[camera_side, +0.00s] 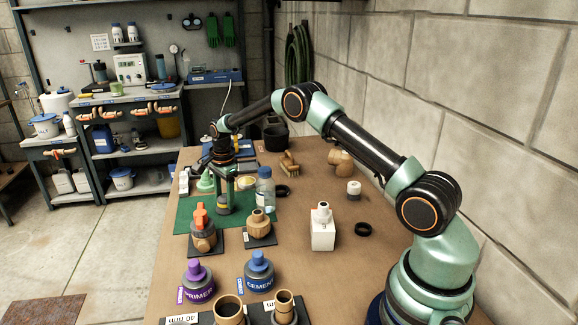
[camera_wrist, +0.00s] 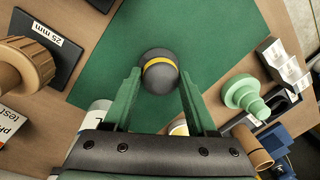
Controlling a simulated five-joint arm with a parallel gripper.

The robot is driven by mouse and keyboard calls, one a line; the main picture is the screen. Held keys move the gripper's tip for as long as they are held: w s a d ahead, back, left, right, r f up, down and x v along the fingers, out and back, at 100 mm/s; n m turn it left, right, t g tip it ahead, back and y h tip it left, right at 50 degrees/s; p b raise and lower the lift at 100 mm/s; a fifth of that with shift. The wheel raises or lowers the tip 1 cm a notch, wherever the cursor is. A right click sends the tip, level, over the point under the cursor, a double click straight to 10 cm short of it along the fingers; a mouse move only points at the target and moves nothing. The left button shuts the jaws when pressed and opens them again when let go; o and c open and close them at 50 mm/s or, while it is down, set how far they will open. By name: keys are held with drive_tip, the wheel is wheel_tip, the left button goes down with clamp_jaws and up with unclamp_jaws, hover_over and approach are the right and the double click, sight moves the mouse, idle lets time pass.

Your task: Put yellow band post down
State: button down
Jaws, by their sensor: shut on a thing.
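The yellow band post (camera_wrist: 160,72) is a dark grey, round-topped piece with a yellow band, seen from above in the wrist view. My gripper (camera_wrist: 158,76) has its two green fingers shut on it, one on each side. In the side view the post (camera_side: 223,206) hangs upright between the fingers of my gripper (camera_side: 223,193), over the green mat (camera_side: 183,215). Its lower end is at or just above the mat; I cannot tell whether it touches.
A clear bottle (camera_side: 265,190) stands close right of my gripper, and a green stepped fitting (camera_side: 205,182) is just behind left. An orange-handled valve (camera_side: 201,225) and a tan fitting (camera_side: 258,224) stand in front. Some mat around the post is bare.

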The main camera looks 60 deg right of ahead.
drive_tip(key=shift+c, duration=1)
unclamp_jaws()
drive_tip(key=shift+f, duration=0.1)
drive_tip(key=s+a+r+n+t, duration=0.1)
drive_tip(key=s+a+r+n, duration=0.15)
drive_tip(key=r, duration=0.75)
drive_tip(key=s+a+r+n, duration=0.2)
drive_tip(key=s+r, duration=0.1)
drive_tip(key=r, duration=0.7)
drive_tip(key=s+a+r+n+t, duration=0.1)
drive_tip(key=s+a+n, duration=0.2)
drive_tip(key=s+n, duration=0.4)
drive_tip(key=s+a+r+n+t, duration=0.1)
drive_tip(key=s+a+n, duration=0.3)
drive_tip(key=s+n, duration=0.4)
drive_tip(key=s+t, duration=0.1)
drive_tip(key=s, duration=0.6)
drive_tip(key=shift+s+a+r, duration=0.25)
drive_tip(key=shift+s+r, duration=0.1)
